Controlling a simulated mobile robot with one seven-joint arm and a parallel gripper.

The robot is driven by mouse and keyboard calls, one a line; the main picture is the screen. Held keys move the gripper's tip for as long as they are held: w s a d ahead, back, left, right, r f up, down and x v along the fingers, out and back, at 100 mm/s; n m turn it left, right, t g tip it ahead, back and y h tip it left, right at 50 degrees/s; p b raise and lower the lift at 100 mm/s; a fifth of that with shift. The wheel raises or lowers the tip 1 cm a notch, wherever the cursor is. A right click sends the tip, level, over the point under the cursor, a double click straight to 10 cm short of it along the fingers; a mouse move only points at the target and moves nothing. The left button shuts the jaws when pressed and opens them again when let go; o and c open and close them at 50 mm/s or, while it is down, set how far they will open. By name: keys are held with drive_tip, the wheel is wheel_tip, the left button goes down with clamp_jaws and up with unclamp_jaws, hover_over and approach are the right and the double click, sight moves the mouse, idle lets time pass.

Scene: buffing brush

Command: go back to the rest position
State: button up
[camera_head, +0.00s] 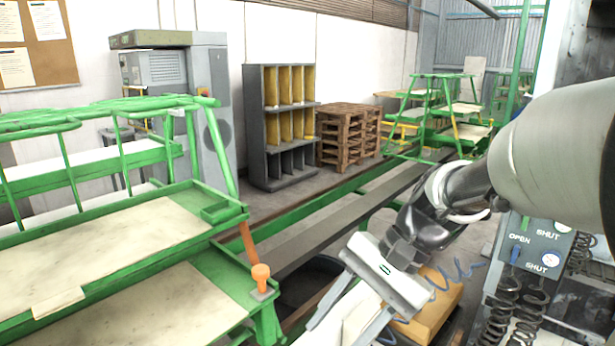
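My gripper (335,322) is at the bottom centre of the head view, at the end of my arm, which comes in from the right. It points down and to the left. Its white body shows, but the fingertips run toward the bottom edge of the picture, and I cannot tell whether they are apart or what is between them. No buffing brush can be made out.
A green rack (120,255) with pale shelves stands close on the left, with an orange knob (261,275) at its corner. A yellow-orange block (432,305) lies behind my gripper. A control panel (535,245) stands right. Pallets (345,135) stand at the back wall.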

drive_tip(key=s+d+r+n+t+h, duration=0.3)
drive_tip(key=s+d+n+t+h, duration=0.35)
drive_tip(key=d+n, duration=0.2)
wheel_tip(320, 180, up, 17)
drive_tip(key=d+p, duration=0.1)
drive_tip(key=p, duration=1.5)
drive_tip(key=shift+w+r+p, duration=0.15)
drive_tip(key=shift+r+p, duration=0.05)
drive_tip(key=shift+p, duration=0.15)
drive_tip(key=shift+m+t, duration=0.25)
